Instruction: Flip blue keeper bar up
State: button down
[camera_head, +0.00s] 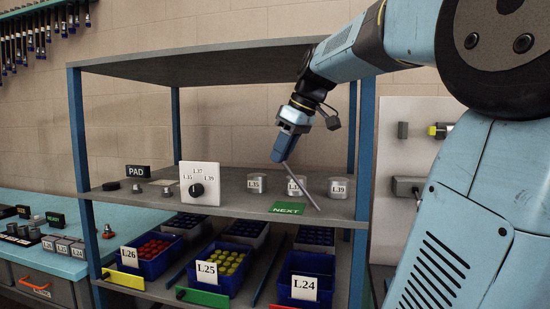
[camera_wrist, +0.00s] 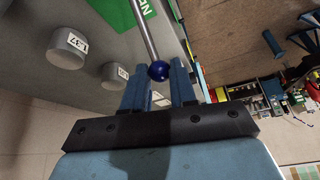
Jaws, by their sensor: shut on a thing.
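A thin grey bar with a blue ball knob (camera_wrist: 158,70) shows in the wrist view; this seems to be the keeper bar. My gripper (camera_wrist: 157,78) is shut on its knob end. In the head view my gripper (camera_head: 283,154) is above the middle shelf. In the head view the knob is hidden by the fingers.
The shelf (camera_head: 240,183) holds round grey pieces labelled L35 (camera_head: 257,183) and L39 (camera_head: 339,188), with another between them behind the bar. A white dial panel (camera_head: 200,184) stands to the left. Blue bins, one holding yellow parts (camera_head: 223,262), sit below. The upper shelf (camera_head: 200,62) overhangs.

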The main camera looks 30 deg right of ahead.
jog(key=shift+s+d, duration=0.3)
jog(key=shift+f, duration=0.1)
